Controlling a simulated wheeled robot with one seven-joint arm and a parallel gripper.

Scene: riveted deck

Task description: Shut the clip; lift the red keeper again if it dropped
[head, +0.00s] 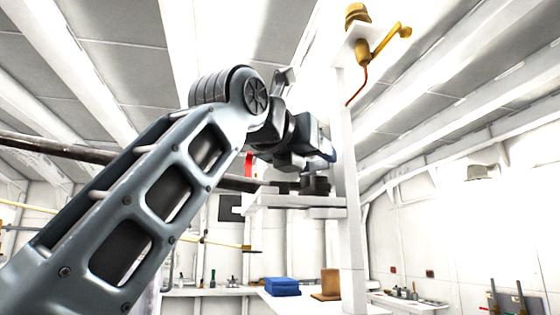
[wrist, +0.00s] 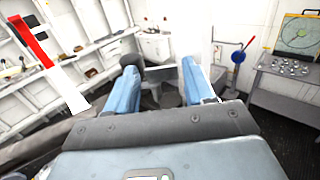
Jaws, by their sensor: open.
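A brass fitting (head: 357,18) sits high on a white post, with a yellow arm (head: 388,45) slanting up to the right; I cannot tell for certain that it is the clip. A thin red curved piece (head: 358,88) hangs below it, perhaps the keeper. My gripper (wrist: 160,64) is open in the wrist view, its two blue fingers apart with nothing clearly held between them. In the head view my wrist is left of the post and below the brass fitting, apart from it. The fingertips are hard to make out there.
A white post (head: 350,200) carries a white shelf (head: 290,201) close under my wrist. A red and white bar (wrist: 31,42) shows at the left of the wrist view. A blue folded stack (head: 282,287) and a brown block (head: 325,284) lie on the low bench behind.

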